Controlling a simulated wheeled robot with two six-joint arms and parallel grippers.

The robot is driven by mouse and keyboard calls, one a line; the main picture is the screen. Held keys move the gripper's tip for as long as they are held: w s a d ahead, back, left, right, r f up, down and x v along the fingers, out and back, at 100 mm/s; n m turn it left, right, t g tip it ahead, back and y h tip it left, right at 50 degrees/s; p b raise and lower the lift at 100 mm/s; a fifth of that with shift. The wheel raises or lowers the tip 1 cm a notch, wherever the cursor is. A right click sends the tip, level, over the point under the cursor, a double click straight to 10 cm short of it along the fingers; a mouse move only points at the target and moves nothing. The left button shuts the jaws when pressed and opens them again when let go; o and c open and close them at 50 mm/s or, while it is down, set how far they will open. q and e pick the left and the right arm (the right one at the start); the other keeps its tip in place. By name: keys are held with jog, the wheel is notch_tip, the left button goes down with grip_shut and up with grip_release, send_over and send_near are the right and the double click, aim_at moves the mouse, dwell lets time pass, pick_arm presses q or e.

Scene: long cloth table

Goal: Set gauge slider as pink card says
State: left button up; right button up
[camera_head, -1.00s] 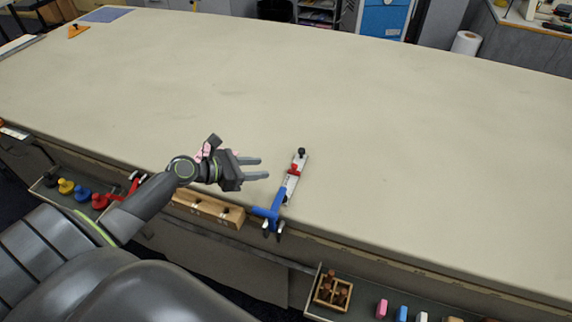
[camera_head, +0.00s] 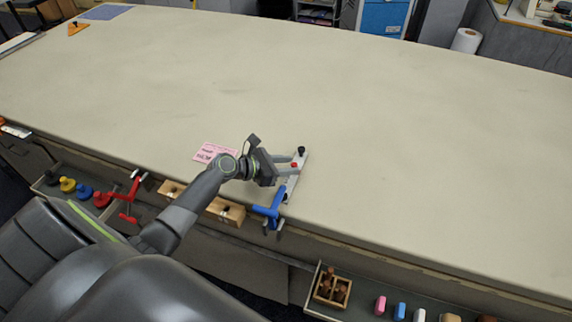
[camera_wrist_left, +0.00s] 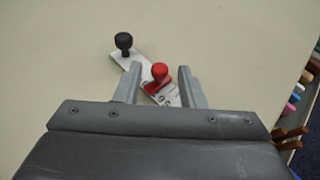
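The gauge (camera_head: 301,175) is a pale metal bar on the table near its front edge, with a black knob (camera_wrist_left: 124,42) at its far end. Its slider has a red knob (camera_wrist_left: 160,72), which also shows in the head view (camera_head: 294,165). My right gripper is not in view.
A blue clamp (camera_head: 270,210) holds the gauge's near end at the table edge. A red clamp (camera_head: 127,198) and a wooden block (camera_head: 226,211) are along the front edge. A wooden box (camera_head: 332,289) sits lower right.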

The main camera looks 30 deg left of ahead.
pick_arm(q)
grip_shut()
jog(key=shift+s+r+p, duration=0.1)
jog(key=shift+s+p, duration=0.3)
jog(key=shift+p, duration=0.05)
jog(key=shift+s+d+p, duration=0.25)
jog(key=shift+s+p, duration=0.55)
jog(key=shift+s, duration=0.3)
jog(key=shift+o, duration=0.6)
grip_release()
jog(key=shift+w, duration=0.1)
